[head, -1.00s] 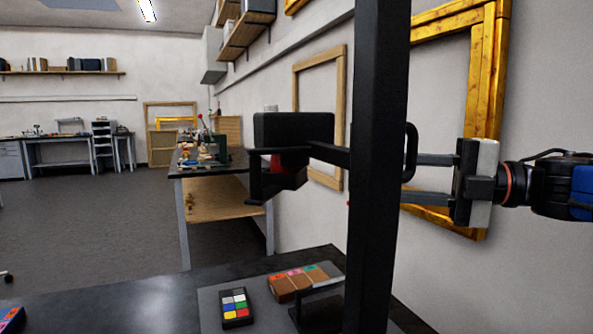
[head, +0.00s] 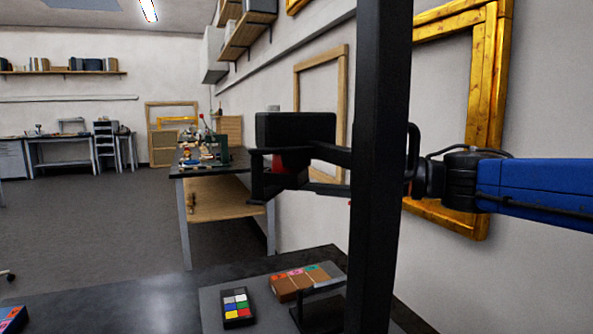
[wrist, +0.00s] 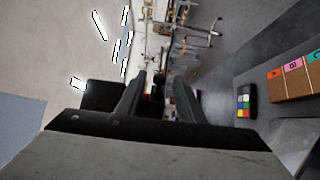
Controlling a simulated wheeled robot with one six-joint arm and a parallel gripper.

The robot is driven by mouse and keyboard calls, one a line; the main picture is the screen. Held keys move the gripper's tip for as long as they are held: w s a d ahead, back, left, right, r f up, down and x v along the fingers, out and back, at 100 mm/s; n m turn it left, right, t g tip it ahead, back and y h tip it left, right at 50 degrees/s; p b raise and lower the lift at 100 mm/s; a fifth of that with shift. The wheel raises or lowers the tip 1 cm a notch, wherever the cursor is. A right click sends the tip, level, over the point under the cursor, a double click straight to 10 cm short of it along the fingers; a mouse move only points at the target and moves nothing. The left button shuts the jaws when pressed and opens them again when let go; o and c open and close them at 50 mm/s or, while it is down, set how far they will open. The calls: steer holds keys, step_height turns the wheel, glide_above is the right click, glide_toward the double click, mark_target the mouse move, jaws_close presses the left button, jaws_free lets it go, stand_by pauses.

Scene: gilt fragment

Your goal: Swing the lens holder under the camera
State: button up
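The camera is a black box (head: 295,127) on the tall black column (head: 378,230). Below it hangs a dark bracket (head: 258,180), apparently the lens holder, beside a red part (head: 290,163). I cannot tell their exact joining. My gripper (head: 325,170) reaches in from the right behind the column, its two dark fingers spread, one above the other, close to the holder. The column hides my gripper's body.
Under the column, a grey base (head: 212,310) carries a colour chart (head: 236,307) and a brown block with coloured labels (head: 300,283). Gilt and wooden frames (head: 343,120) hang on the wall behind. A cluttered bench (head: 205,165) stands farther back. Open floor lies left.

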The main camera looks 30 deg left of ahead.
steer(key=shift+s+a, duration=0.15)
steer(key=shift+a, duration=0.55)
steer(key=shift+s+a, duration=0.1)
steer(key=shift+a, duration=0.6)
jaws_close()
steer(key=shift+w+d, duration=0.15)
steer(key=shift+d, duration=0.95)
jaws_free()
steer(key=w+d, duration=0.3)
steer(key=d, duration=1.4)
steer(key=shift+d, duration=0.15)
